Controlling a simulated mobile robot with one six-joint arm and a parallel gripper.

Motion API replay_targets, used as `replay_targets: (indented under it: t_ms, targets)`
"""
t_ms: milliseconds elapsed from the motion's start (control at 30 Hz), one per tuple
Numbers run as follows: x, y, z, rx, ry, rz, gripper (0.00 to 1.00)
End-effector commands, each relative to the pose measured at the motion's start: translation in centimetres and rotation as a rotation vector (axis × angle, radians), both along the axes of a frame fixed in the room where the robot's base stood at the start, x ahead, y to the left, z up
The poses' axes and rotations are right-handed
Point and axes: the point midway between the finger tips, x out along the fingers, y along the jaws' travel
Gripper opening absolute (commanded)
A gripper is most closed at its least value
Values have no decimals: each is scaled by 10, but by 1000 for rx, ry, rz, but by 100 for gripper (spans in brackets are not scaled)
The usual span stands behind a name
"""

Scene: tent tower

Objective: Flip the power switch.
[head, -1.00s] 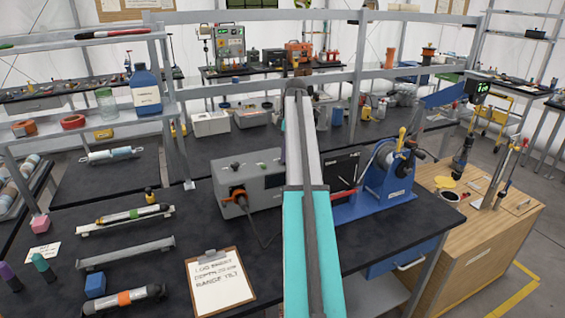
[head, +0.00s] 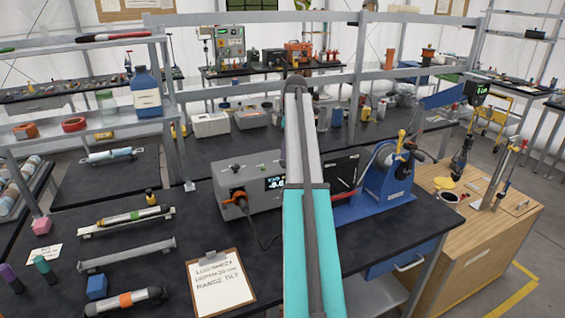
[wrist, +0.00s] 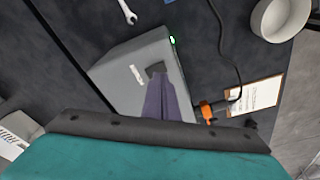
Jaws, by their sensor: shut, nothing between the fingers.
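A grey power box (head: 251,202) stands on the dark bench, left of my arm. Its front has a black knob, an orange plug with a cable, and a lit display (head: 275,183). In the wrist view I look down on the box (wrist: 125,78), and a green light (wrist: 172,40) glows at its edge. My gripper (wrist: 157,72) is shut, with its fingertips over or against the box near a small dark part. The power switch is not clearly visible; my fingers may cover it. In the head view my arm hides most of the gripper.
A blue winch (head: 390,185) stands right of the box. A clipboard (head: 220,285) lies in front. Rod-like instruments on stands (head: 130,220) are at the left. The shelf frame rail (head: 220,92) runs behind. In the wrist view a wrench (wrist: 127,12) lies beside the box.

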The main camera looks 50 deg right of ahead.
Motion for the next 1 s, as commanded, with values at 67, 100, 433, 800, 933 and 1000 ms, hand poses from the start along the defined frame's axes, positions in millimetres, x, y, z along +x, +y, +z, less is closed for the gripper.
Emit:
replay_targets:
  t_ms: [67,100,433,800,933,1000]
  targets:
    - [0,0,6,0,0,0,0]
    - [0,0,8,0,0,0,0]
    - [0,0,25,0,0,0,0]
    - [0,0,44,0,0,1,0]
    - [0,1,47,0,0,1,0]
    - [0,1,47,1,1,1,0]
